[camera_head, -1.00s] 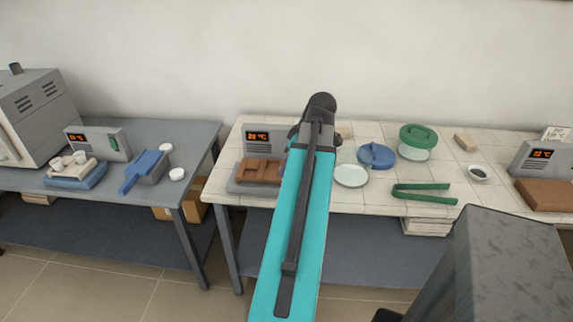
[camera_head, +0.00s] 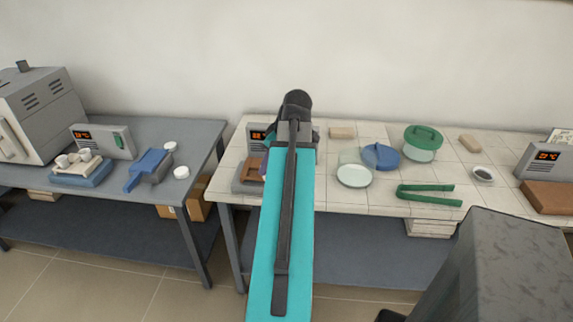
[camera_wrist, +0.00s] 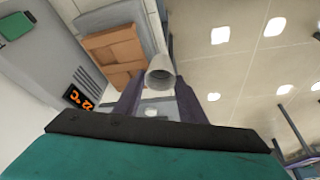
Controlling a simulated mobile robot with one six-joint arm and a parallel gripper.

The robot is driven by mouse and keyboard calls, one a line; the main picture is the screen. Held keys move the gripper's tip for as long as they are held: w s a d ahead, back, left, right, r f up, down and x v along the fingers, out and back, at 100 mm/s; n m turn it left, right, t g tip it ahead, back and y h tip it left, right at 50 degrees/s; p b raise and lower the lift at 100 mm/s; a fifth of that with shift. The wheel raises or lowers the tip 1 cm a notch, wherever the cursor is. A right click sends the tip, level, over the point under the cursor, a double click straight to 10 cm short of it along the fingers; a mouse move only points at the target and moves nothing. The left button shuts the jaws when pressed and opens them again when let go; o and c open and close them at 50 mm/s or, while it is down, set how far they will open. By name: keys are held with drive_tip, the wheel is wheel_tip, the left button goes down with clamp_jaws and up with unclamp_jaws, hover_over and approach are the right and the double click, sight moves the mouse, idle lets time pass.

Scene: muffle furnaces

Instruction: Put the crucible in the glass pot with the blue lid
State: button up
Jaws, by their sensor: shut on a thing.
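A pale grey crucible (camera_wrist: 160,72) is between the fingers of my gripper (camera_wrist: 158,98) in the wrist view. The gripper is shut on it. The crucible's round mouth faces the wrist camera. In the head view, my arm hides the gripper and the crucible. An open glass pot (camera_head: 354,176) stands on the tiled table right of my arm. A blue lid (camera_head: 381,157) lies off the pot, just behind and to its right. A second glass pot (camera_head: 421,155) with a green lid (camera_head: 423,137) on it stands farther right.
Brown bricks (camera_wrist: 115,50) lie beside the held crucible in the wrist view, next to a display unit (camera_wrist: 80,97). Green tongs (camera_head: 430,196) and a small dish (camera_head: 483,174) lie right of the open pot. A grey table (camera_head: 205,135) stands left, across a gap.

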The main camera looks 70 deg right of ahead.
drive_tip(key=w+a+r, duration=0.1)
drive_tip(key=w+a, duration=0.9)
drive_tip(key=w, duration=0.3)
drive_tip(key=w+a+r, duration=0.1)
drive_tip(key=w+a, duration=1)
drive_tip(key=w, duration=0.2)
drive_tip(key=w+a+r, duration=0.1)
drive_tip(key=w+a, duration=0.2)
drive_tip(key=a, duration=0.7)
drive_tip(key=w+a+r, duration=0.1)
drive_tip(key=w+a, duration=0.3)
drive_tip(key=a, duration=0.7)
drive_tip(key=w+a, duration=0.4)
drive_tip(key=a, duration=0.7)
drive_tip(key=shift+w+r+n, duration=0.25)
drive_tip(key=shift+r+n, duration=0.15)
drive_tip(key=shift+a+y, duration=0.3)
drive_tip(key=shift+a, duration=0.75)
drive_tip(key=shift+s+d, duration=0.1)
